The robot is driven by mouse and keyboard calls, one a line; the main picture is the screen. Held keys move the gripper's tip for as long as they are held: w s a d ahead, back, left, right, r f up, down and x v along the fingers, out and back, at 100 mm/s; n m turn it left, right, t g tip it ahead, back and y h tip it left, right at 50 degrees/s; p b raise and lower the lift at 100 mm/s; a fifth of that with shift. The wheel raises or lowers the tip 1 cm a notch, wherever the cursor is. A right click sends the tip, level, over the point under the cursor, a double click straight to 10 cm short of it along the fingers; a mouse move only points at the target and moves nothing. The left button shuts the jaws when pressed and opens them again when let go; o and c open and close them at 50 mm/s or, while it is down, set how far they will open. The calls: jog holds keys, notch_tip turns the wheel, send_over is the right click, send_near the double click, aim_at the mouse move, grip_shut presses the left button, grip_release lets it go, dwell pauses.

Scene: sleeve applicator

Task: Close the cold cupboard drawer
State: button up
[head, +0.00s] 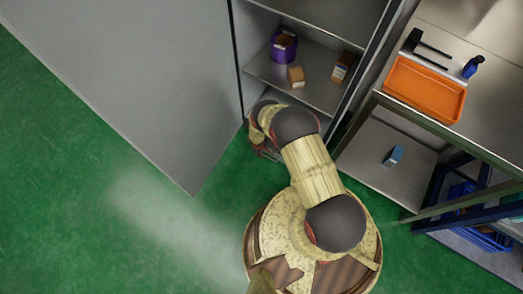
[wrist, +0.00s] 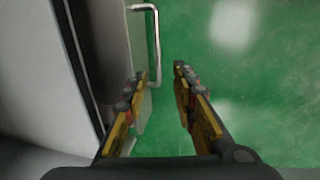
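The cold cupboard (head: 300,92) stands at the top middle of the head view, its shelved inside exposed. A large grey panel (head: 130,70) extends from its left side, like a door standing open. No separate drawer can be made out. In the wrist view a pale panel (wrist: 38,80) fills the left side, and a bent metal bar handle (wrist: 156,42) stands out beside it. My gripper (wrist: 160,72) is open, its fingers apart. The handle's lower end appears between the fingertips; contact cannot be told. In the head view my gripper is mostly hidden beneath my arm, near the cupboard's lower front.
A metal table (head: 450,145) with an orange tray (head: 425,88) stands at the right. Green floor (head: 60,200) is clear at the left.

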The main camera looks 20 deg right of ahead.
jog(key=shift+s+a+r, duration=0.1)
jog(key=shift+a+r, duration=0.05)
jog(key=shift+r, duration=0.55)
jog(key=shift+s+a+r, duration=0.1)
jog(key=shift+s+r, duration=0.05)
jog(key=shift+r, duration=0.6)
jog(key=shift+s+a+r, duration=0.1)
jog(key=shift+a+r, duration=0.05)
jog(key=shift+r, duration=0.55)
